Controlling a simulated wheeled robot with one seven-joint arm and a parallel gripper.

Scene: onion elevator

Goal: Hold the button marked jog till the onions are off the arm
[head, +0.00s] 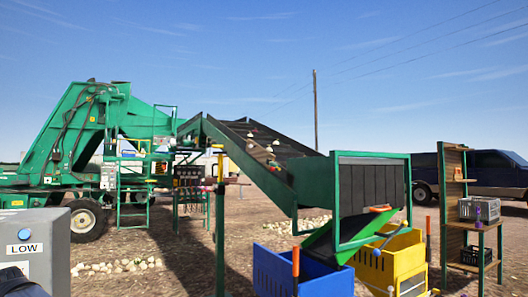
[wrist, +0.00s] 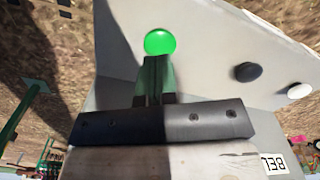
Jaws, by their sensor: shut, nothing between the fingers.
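In the wrist view my gripper (wrist: 157,62) is shut and empty, its fingertips at the lower edge of a round, bright green button (wrist: 160,42) on a grey panel. I cannot tell whether the tips press it. No jog marking is readable; the fingers may hide its label. In the head view the green elevator arm (head: 262,178) slopes down to the right with a dark belt. A few onions (head: 270,149) show on the belt, pale and small. Its lower end has a dark curtain (head: 370,183) above a green chute.
A black button (wrist: 248,71) and a white button (wrist: 300,91) sit on the same panel. A grey box (head: 38,262) marked LOW stands at the left. A blue crate (head: 330,284) and a yellow crate (head: 405,252) stand below the chute. Onions lie on the ground.

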